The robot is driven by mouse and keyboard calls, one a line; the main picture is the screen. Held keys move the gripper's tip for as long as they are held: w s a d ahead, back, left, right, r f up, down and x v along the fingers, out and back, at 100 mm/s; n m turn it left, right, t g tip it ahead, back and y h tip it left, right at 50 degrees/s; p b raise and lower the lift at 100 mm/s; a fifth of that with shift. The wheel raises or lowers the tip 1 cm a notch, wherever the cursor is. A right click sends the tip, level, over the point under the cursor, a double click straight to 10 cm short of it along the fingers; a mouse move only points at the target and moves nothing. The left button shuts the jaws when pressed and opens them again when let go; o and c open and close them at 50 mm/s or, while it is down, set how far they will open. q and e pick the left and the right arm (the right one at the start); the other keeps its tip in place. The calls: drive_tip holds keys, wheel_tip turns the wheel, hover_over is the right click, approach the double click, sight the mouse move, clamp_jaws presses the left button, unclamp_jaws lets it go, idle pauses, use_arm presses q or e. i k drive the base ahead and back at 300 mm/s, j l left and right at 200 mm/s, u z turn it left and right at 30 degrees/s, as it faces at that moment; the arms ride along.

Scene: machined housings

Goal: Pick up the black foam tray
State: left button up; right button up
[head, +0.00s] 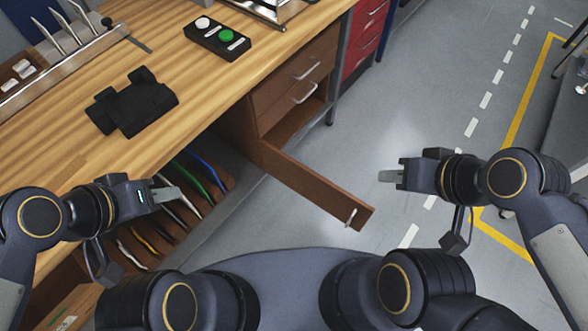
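A matte black blocky piece (135,103) with raised tabs lies on the wooden workbench (75,165); it looks like the black foam tray, though I cannot make out its recesses. My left gripper (168,194) is at the bench's front edge, below and right of the black piece in the picture and apart from it. My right gripper (388,176) is over the floor to the right, far from the bench top. Both seem empty. Their fingers overlap in this view, so the gap between them cannot be judged.
A wooden drawer (315,185) stands pulled out between my arms. A black button box (217,38) with white and green buttons sits farther back on the bench. A metal rack (65,65) stands at left. Slotted panels (200,172) fill the shelf below.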

sight(131, 109)
drive_tip(key=u, duration=0.6)
drive_tip(key=i+u, duration=0.15)
drive_tip(key=u, duration=0.35)
drive_tip(key=i+u, duration=0.2)
drive_tip(key=u, duration=0.3)
drive_tip(key=i+l+u, duration=0.15)
drive_tip(key=u, duration=0.35)
drive_tip(key=i+l+u, duration=0.1)
drive_tip(key=u, duration=0.4)
drive_tip(key=l, duration=0.1)
